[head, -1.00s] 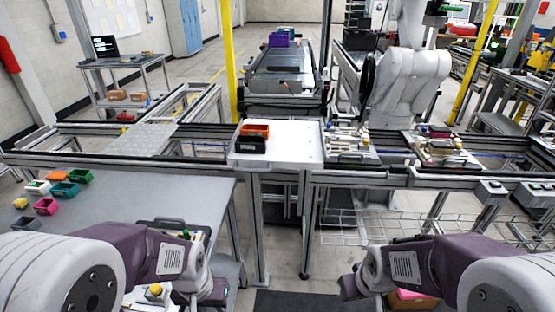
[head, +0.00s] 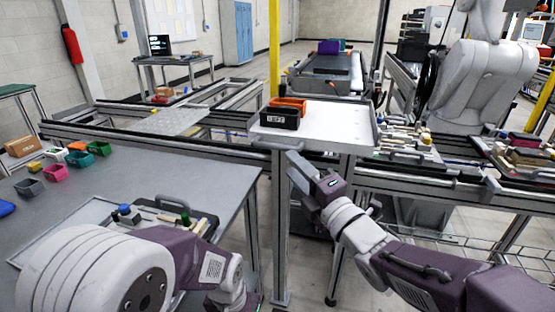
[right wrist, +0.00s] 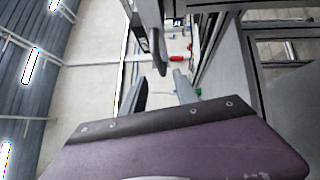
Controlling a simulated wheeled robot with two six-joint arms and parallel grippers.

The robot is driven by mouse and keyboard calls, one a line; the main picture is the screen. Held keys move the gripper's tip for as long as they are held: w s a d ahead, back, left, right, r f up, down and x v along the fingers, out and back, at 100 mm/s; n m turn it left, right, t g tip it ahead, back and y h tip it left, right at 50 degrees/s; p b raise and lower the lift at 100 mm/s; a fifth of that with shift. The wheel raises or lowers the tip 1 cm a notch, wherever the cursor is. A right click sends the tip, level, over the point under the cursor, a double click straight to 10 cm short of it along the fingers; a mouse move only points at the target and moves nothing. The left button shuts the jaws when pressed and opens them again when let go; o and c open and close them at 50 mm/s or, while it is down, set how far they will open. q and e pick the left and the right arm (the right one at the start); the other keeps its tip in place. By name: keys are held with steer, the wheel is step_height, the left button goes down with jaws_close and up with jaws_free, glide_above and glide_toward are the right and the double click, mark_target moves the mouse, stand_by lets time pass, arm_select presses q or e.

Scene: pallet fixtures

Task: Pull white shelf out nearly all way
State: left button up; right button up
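The white shelf (head: 345,126) is a flat tray with raised side edges, on the metal frame in the middle of the head view. An orange bin (head: 288,102) and a black bin labelled "LEFT" (head: 279,118) stand at its left end. My right gripper (head: 294,166) is just below the shelf's front edge, left of its middle, with its fingers apart and nothing between them. In the right wrist view the fingertips (right wrist: 162,90) show a gap. I cannot tell whether it touches the shelf. My left gripper is mostly hidden behind its wrist at the bottom.
A grey table (head: 130,185) with several small coloured bins (head: 55,172) lies to the left. A tray with a handle (head: 165,215) sits near my left arm. Frame posts (head: 281,235) stand below the shelf. Parts trays (head: 410,145) lie to its right.

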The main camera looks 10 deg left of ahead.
mark_target(276, 148)
steer(key=p+x, duration=0.1)
steer(key=x, duration=0.8)
steer(key=shift+w, duration=0.1)
jaws_close()
stand_by(1.1)
